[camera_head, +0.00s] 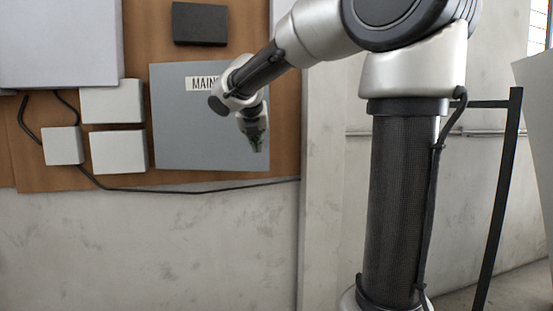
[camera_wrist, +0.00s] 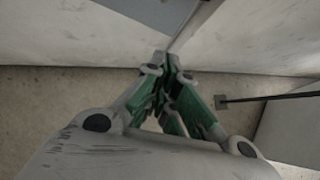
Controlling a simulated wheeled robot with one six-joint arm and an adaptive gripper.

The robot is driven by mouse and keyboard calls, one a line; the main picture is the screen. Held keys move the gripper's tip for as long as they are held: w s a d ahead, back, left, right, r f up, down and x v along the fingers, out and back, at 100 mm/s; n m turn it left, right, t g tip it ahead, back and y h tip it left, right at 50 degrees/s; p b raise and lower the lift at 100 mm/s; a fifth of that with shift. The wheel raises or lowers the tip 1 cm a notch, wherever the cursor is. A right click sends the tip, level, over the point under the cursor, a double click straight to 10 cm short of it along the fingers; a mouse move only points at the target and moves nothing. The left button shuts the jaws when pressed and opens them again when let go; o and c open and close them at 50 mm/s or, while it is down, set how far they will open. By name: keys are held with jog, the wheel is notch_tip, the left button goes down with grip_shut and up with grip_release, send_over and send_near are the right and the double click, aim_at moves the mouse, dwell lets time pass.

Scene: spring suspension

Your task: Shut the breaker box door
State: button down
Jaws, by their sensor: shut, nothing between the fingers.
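The breaker box door (camera_head: 195,135) is a flat grey panel with a label reading "MAIN", partly covered by my arm. It hangs on a brown board in the head view and looks close to parallel with the board. I cannot tell whether a small gap is left behind it. My gripper (camera_head: 257,148) is in front of the door's lower right part, pointing down, with its fingers shut and empty. I cannot tell whether it touches the door. The wrist view shows the green-sided fingers (camera_wrist: 165,62) closed together; the door cannot be clearly made out there.
Several pale boxes, such as the small one (camera_head: 62,146), sit left of the door, with a large grey cabinet (camera_head: 60,40) above. A black box (camera_head: 200,24) is above the door. A cable (camera_head: 200,190) runs below. A dark metal frame (camera_head: 500,200) stands at right.

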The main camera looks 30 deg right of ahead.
aim_at(264, 158)
jog(key=shift+m, duration=0.8)
jog(key=x, duration=0.4)
jog(key=d+r+x, duration=0.1)
jog(key=x, duration=0.7)
jog(key=shift+w+d+r, duration=0.25)
jog(key=shift+w+d, duration=0.15)
jog(key=shift+d, duration=0.05)
jog(key=shift+w+d, duration=0.25)
jog(key=shift+w, duration=0.1)
